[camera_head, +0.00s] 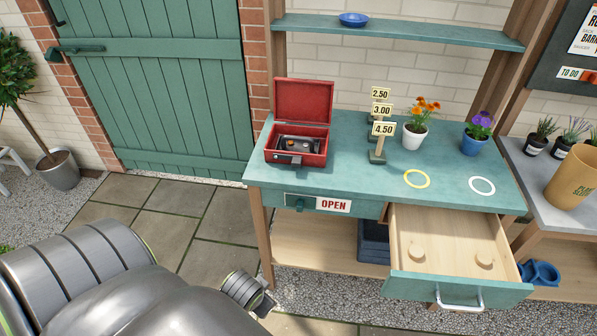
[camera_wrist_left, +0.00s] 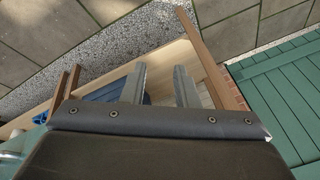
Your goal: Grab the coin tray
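The coin tray (camera_head: 299,143) seems to be the dark grey insert with a small raised handle inside the open red cash box (camera_head: 297,158). The box sits at the left of the green counter with its lid standing up at the back. My left gripper (camera_head: 263,302) is low in front of the counter, below and left of the box and well apart from it. In the left wrist view its two fingers (camera_wrist_left: 158,84) are spread with nothing held between them. The coin tray does not show in that view. My right gripper is not in view.
The green counter (camera_head: 348,172) carries price signs (camera_head: 382,128), an orange-flowered pot (camera_head: 415,136) and a purple-flowered pot (camera_head: 475,140). A drawer (camera_head: 455,235) stands open at the right front. Dark blue crates (camera_head: 373,240) sit on the lower shelf.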

